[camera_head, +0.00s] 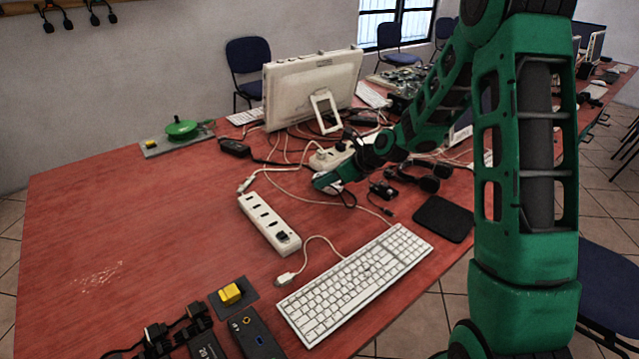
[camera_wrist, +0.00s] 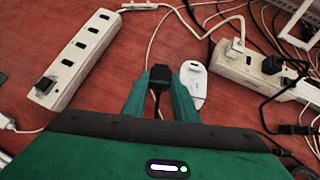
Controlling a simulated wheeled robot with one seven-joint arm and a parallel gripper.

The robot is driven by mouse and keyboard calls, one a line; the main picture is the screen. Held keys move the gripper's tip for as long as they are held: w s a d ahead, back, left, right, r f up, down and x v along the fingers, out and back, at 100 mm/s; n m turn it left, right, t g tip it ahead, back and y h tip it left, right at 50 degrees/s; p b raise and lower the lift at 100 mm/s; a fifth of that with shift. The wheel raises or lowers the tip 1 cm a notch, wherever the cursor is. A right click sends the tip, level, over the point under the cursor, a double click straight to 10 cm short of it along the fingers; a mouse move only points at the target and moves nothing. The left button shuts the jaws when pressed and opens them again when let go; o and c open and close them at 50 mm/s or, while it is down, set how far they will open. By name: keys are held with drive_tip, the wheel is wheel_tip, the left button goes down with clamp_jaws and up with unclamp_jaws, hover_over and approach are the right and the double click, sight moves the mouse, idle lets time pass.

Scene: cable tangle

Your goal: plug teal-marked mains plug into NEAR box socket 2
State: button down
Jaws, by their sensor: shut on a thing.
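My gripper (camera_wrist: 160,88) is shut on a black plug (camera_wrist: 160,74) with a dark cable, low over the table in the wrist view. I cannot make out a teal mark on it. In the head view my gripper (camera_head: 328,184) is right of the nearer white socket box (camera_head: 262,220), which also shows on the left in the wrist view (camera_wrist: 78,62). That box has several dark sockets in a row and a black plug (camera_head: 282,237) at its front end. The held plug is apart from the box. Socket numbers are not legible.
A second white socket box (camera_head: 330,156) with plugs and tangled cables lies behind my gripper. A white mouse (camera_wrist: 193,84) is close beside the right finger. A keyboard (camera_head: 355,282) lies in front. A monitor (camera_head: 312,88) stands behind.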

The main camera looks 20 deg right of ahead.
drive_tip(key=w+d+n+g+h, duration=0.1)
drive_tip(key=w+d+n+g, duration=0.1)
drive_tip(key=w+d, duration=0.2)
drive_tip(key=w+d+f+n+g+h, duration=0.1)
drive_tip(key=w+d+n+g+h, duration=0.1)
drive_tip(key=d, duration=0.3)
drive_tip(key=w+d+f+n+g+h, duration=0.1)
drive_tip(key=w+d+g+h, duration=0.1)
drive_tip(key=w+d, duration=0.3)
drive_tip(key=shift+w+d+n+g, duration=0.3)
drive_tip(key=shift+n+g, duration=0.1)
drive_tip(key=shift+g, duration=0.1)
drive_tip(key=w+a+r+n+t+h, duration=0.3)
drive_tip(key=w+a+r+n+h, duration=0.45)
drive_tip(key=w+n+h, duration=0.2)
drive_tip(key=shift+m+y, duration=0.35)
drive_tip(key=shift+y, duration=0.1)
drive_tip(key=shift+w+a+f, duration=0.1)
drive_tip(key=shift+a+f, duration=0.05)
drive_tip(key=shift+f, duration=1.05)
drive_tip(key=shift+a+f, duration=0.15)
drive_tip(key=shift+f, duration=1)
drive_tip(key=shift+f, duration=1.25)
drive_tip(key=c, duration=1.3)
unclamp_jaws()
drive_tip(key=shift+c, duration=0.2)
